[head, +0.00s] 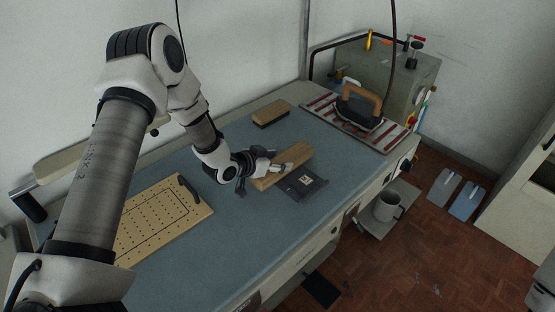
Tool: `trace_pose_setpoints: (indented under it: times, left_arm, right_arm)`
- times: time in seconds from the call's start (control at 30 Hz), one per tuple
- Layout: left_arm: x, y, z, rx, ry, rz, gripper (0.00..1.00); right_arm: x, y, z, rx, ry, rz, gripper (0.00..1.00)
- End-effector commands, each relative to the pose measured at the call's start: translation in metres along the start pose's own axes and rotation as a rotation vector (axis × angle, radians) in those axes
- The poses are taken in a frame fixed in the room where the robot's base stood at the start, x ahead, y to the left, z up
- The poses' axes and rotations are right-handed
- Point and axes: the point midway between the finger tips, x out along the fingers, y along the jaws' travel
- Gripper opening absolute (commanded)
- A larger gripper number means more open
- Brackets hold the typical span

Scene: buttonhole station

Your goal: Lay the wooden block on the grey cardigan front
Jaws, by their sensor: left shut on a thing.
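The wooden block (297,158) is a long, light brown piece near the middle of the ironing table. My left gripper (277,168) is shut on it, reaching in from the left. The grey cardigan front (316,186) is a small dark grey piece lying flat on the table, just in front of the block, with a pale patch (304,180) on it. The block appears at the cardigan's back edge; I cannot tell whether it touches the cloth or hangs just above it. The gripper hides part of the block. My right gripper is out of view.
A wooden brush-like block (271,112) lies behind on the blue-grey table (230,225). A perforated wooden board (160,220) with a dark handle lies at left. An iron (360,107) rests on a striped pad at the back right. A mug (387,206) stands on a low shelf.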

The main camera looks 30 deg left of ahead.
Motion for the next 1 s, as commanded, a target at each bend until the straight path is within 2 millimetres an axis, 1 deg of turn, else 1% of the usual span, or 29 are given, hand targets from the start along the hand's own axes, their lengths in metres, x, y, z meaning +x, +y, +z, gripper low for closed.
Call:
trace_pose_setpoints:
  times: [0.03, 0.1, 0.4, 0.5, 0.53, 0.57, 0.67, 0.77, 0.8, 0.9, 1.0]
  left_arm:
    - [0.001, 0.0, 0.002, 0.0, 0.0, 0.0, 0.65]
    - [0.001, 0.0, 0.001, 0.0, 0.0, 0.0, 0.87]
    - [0.0, 0.0, 0.001, 0.0, 0.0, 0.0, 0.87]
    - [-0.003, 0.0, -0.004, -0.001, 0.0, -0.001, 0.87]
    - [-0.006, -0.001, -0.002, -0.002, 0.0, -0.002, 0.87]
    - [-0.01, -0.002, -0.002, -0.004, 0.0, -0.003, 0.87]
    - [-0.031, -0.001, -0.002, -0.007, 0.004, -0.002, 0.87]
    - [-0.059, -0.001, -0.003, -0.01, 0.005, -0.003, 0.87]
    - [-0.07, -0.001, -0.004, -0.011, 0.006, -0.002, 0.87]
    - [-0.094, 0.0, -0.004, -0.01, 0.006, 0.0, 0.87]
    - [-0.11, -0.002, -0.004, -0.007, 0.002, -0.004, 0.87]
  right_arm:
    - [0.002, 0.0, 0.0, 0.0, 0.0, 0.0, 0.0]
    - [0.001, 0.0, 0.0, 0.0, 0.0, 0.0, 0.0]
    - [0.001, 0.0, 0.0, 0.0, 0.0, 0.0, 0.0]
    - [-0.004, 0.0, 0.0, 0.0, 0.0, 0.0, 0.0]
    - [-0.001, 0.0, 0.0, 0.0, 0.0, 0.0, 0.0]
    - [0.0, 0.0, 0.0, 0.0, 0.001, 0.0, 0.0]
    - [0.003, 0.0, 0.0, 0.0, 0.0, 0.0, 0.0]
    - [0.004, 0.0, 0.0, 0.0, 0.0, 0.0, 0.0]
    - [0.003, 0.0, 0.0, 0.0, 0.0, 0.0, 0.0]
    - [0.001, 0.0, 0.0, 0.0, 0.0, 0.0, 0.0]
    - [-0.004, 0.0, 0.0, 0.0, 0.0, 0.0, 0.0]
